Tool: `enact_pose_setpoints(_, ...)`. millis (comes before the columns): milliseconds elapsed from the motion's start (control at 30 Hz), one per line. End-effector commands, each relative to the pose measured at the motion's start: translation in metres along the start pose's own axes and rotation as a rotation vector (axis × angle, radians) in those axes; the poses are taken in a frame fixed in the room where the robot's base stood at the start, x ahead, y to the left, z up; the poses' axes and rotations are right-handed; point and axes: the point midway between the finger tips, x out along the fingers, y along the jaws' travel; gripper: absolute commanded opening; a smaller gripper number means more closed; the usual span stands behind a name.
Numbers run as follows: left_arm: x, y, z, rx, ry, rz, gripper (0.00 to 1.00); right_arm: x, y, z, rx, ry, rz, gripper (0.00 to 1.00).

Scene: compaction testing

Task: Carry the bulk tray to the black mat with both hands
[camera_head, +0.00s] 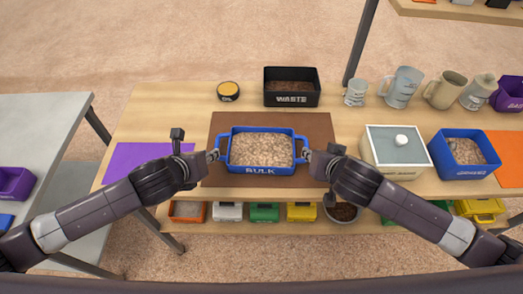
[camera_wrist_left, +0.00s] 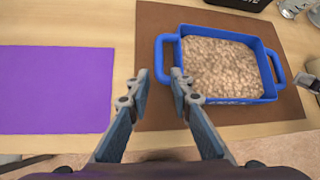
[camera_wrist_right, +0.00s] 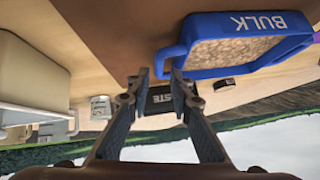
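The bulk tray (camera_head: 262,171) is blue, lettered BULK and filled with tan granules, and sits level on a brown mat (camera_head: 225,122). It has a loop handle on each side. My left gripper (camera_head: 213,155) is at its left handle; in the left wrist view its open fingers (camera_wrist_left: 160,74) stand either side of the handle's outer bar (camera_wrist_left: 159,54). My right gripper (camera_head: 305,154) is at the right handle; in the right wrist view its fingers (camera_wrist_right: 160,72) are apart near the handle (camera_wrist_right: 164,58). Contact cannot be told. No black mat shows.
A black WASTE bin (camera_head: 292,99) stands behind the tray. A lidded box (camera_head: 396,158) and a blue bin (camera_head: 465,171) stand to the right, with jugs (camera_head: 402,87) behind. A bare purple mat (camera_head: 125,160) lies to the left. A lower shelf holds several small bins.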

Motion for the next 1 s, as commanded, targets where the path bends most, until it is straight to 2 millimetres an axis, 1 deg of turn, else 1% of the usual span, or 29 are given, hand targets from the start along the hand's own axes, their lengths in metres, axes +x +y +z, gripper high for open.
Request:
enact_pose_setpoints(100,0.001,0.003,0.002,0.037,-0.003,0.002,0.2,0.001,0.002,-0.002,0.008,0.004,0.003,0.2)
enact_pose_setpoints(333,0.001,0.002,0.002,0.035,-0.003,0.002,0.2,0.001,0.002,-0.002,0.008,0.003,0.002,0.2)
enact_pose_setpoints(433,0.005,0.002,0.002,0.033,-0.002,0.003,0.2,0.005,0.002,-0.002,0.008,0.003,0.003,0.2)
enact_pose_setpoints(567,0.02,0.002,0.002,0.032,-0.002,0.003,0.2,0.02,0.002,-0.002,0.008,0.003,0.004,0.2)
enact_pose_setpoints(800,0.057,0.002,0.002,0.032,-0.003,0.003,0.2,0.056,0.001,-0.003,0.007,0.004,0.003,0.2)
enact_pose_setpoints(900,0.068,0.002,0.003,0.032,-0.004,0.002,0.2,0.068,0.002,-0.003,0.009,0.003,0.003,0.2)
enact_pose_setpoints(1000,0.075,0.002,0.003,0.032,-0.004,0.002,0.2,0.075,0.001,-0.002,0.008,0.003,0.002,0.2)
